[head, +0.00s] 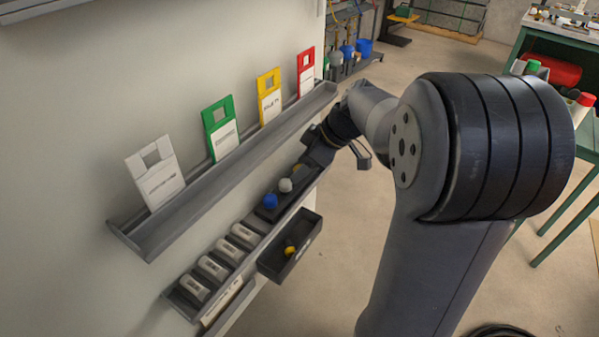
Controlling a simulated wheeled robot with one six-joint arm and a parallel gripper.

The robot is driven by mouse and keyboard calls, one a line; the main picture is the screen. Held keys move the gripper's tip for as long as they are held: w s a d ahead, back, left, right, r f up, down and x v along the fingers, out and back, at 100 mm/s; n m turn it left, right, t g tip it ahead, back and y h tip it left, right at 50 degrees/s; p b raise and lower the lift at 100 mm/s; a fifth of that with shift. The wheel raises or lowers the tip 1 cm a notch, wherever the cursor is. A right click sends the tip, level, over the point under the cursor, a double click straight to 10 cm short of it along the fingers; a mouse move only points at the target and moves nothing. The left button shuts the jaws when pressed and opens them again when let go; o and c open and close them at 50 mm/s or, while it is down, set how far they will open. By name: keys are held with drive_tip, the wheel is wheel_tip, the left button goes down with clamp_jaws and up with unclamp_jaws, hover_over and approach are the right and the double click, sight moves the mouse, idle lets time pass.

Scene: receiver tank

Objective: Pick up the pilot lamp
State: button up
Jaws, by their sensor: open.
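Small round-capped parts that look like pilot lamps stand in a dark holder on the lower wall shelf in the head view: a blue one (270,201), a white one (285,185) and a yellow one (297,168), partly hidden. Another small yellow part (290,248) lies in the black open bin (277,268) in front of the holder. I cannot tell which one the task names. My gripper (310,160) is open at the far end of the holder, close to the yellow part. Its fingertips are small and partly hidden, so contact cannot be told.
An upper ledge (185,225) with white, green, yellow and red tags runs above the holder. Several grey-white blocks (212,268) sit in the lower shelf's left part. A green-framed table (560,40) stands at right. Open floor lies between.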

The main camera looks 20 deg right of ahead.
drive_tip(key=shift+c, duration=0.3)
clamp_jaws()
idle(0.3)
drive_tip(key=shift+r, duration=0.1)
